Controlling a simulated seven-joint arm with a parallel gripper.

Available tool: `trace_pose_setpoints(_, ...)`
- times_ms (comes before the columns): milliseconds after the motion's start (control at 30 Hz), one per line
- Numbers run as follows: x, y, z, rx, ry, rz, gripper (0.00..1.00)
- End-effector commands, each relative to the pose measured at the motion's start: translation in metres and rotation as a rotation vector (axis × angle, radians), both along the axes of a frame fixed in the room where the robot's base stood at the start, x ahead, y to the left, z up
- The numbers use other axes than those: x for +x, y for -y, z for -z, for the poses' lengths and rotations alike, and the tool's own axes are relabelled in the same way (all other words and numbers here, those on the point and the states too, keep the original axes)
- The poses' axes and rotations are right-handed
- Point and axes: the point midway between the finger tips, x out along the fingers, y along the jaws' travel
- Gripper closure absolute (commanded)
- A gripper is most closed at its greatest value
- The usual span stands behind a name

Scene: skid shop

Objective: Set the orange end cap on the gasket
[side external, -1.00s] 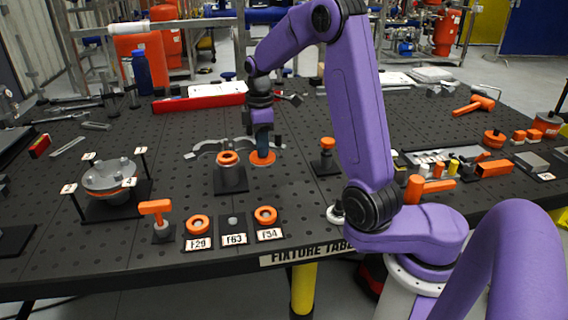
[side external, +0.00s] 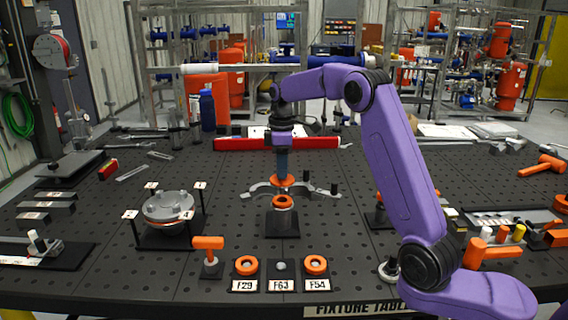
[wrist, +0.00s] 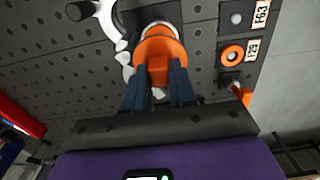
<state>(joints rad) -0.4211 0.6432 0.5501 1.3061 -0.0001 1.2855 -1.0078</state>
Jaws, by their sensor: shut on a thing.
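My gripper (side external: 282,174) points down with its blue fingers shut on the orange end cap (side external: 282,182). The wrist view also shows the cap (wrist: 158,48) between the fingertips (wrist: 160,84), wide orange disc outward.
A grey curved bracket (side external: 322,191) stands close behind the block. A round grey flange assembly (side external: 168,207) with corner posts is to the left. In front are an orange T-handle (side external: 208,243) and labelled plates with orange rings (side external: 246,265) (side external: 316,264).

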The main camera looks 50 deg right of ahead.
Motion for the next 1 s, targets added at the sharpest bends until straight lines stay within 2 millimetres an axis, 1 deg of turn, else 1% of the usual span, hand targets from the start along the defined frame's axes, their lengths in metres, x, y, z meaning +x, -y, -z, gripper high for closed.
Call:
trace_pose_setpoints(233, -0.001, 0.000, 0.022, 0.000, -0.001, 0.000, 1.00)
trace_pose_setpoints(467, 0.000, 0.000, 0.021, 0.000, 0.001, 0.000, 1.00)
trace_pose_setpoints(1000, 0.000, 0.000, 0.029, 0.000, 0.001, 0.001, 1.00)
